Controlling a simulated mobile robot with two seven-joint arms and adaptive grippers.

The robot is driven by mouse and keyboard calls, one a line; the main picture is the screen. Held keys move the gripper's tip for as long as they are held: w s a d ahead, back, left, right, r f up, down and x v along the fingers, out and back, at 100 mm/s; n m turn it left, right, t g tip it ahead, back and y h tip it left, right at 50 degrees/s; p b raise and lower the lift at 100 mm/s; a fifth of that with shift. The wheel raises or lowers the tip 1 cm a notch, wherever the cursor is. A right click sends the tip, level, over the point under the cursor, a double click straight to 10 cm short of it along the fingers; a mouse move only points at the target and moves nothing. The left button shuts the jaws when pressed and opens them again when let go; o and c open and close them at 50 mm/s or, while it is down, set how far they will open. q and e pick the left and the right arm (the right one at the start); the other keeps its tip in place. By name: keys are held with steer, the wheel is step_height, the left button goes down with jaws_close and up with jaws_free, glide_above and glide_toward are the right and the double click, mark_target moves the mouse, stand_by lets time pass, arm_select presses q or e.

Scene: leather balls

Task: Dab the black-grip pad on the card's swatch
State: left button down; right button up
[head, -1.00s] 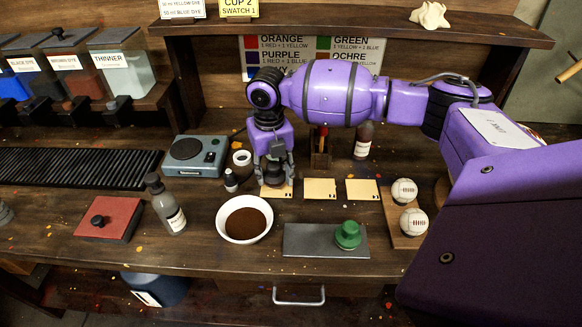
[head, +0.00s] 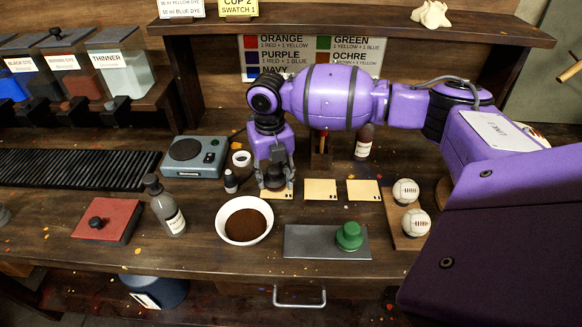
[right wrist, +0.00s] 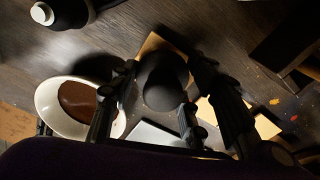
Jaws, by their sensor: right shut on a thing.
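My right gripper (head: 275,176) points down over the leftmost of three pale cards (head: 288,195). It is shut on the black-grip pad (head: 275,185), whose dark rounded grip also shows between the fingers in the right wrist view (right wrist: 160,82). The pad is over the card, which shows in the right wrist view behind the grip (right wrist: 152,44). The pad's underside and the card's swatch are hidden, so I cannot tell whether pad and card touch. My left gripper is not in view.
A white bowl of brown stuff (head: 245,222) is in front and left. A green-grip pad (head: 349,236) sits on a grey plate (head: 310,243). A shelf (head: 400,35) spans above.

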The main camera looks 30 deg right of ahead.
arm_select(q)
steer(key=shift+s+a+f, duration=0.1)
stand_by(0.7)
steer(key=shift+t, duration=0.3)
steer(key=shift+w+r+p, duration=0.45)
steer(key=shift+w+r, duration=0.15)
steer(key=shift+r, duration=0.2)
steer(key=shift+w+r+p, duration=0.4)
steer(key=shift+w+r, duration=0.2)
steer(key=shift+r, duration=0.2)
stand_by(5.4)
